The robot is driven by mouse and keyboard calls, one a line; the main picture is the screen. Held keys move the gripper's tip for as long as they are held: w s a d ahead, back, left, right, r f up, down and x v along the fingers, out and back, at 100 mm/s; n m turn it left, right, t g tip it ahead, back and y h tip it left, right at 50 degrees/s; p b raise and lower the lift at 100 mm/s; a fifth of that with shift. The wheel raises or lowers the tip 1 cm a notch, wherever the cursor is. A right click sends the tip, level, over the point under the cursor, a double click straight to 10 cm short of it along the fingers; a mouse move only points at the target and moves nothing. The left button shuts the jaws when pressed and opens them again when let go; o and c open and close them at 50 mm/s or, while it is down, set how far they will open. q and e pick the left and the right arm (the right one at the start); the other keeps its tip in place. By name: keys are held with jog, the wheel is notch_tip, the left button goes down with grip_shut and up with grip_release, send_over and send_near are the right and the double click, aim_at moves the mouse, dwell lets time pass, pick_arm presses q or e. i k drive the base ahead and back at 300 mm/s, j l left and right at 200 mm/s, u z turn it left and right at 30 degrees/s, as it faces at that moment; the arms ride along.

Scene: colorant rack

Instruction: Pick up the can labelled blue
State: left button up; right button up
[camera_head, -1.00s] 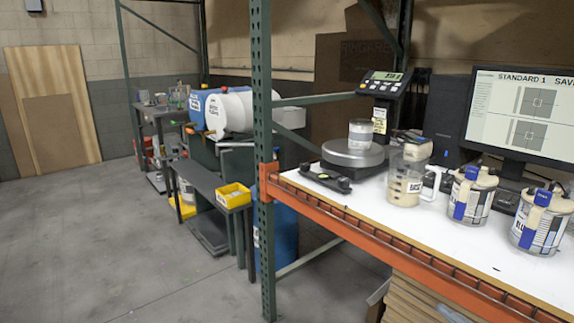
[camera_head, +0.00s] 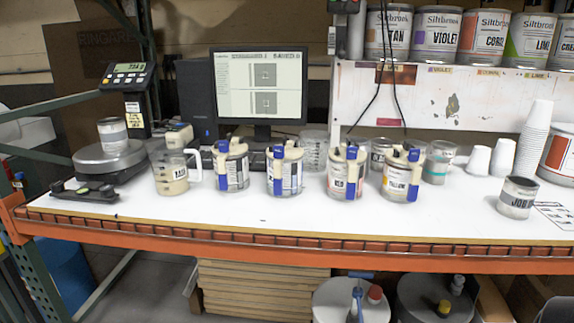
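Four cans with blue-and-cream clamp-like fittings stand upright in a row on the white bench top. The far-left can (camera_head: 233,177) and the second can (camera_head: 286,181) have labels too small and partly covered to read, so I cannot tell which one is labelled blue. The third can (camera_head: 346,184) reads RED and the fourth can (camera_head: 399,186) reads YELLOW. Neither of my grippers is in view.
A measuring jug (camera_head: 171,177) and a scale (camera_head: 108,160) stand left of the cans. A monitor (camera_head: 259,88) is behind them. A JOB can (camera_head: 517,199) stands at right. The bench's orange front edge (camera_head: 300,253) is in front; the strip before the cans is mostly clear.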

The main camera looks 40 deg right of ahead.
aim_at(285, 175)
jog(key=z, duration=1.15)
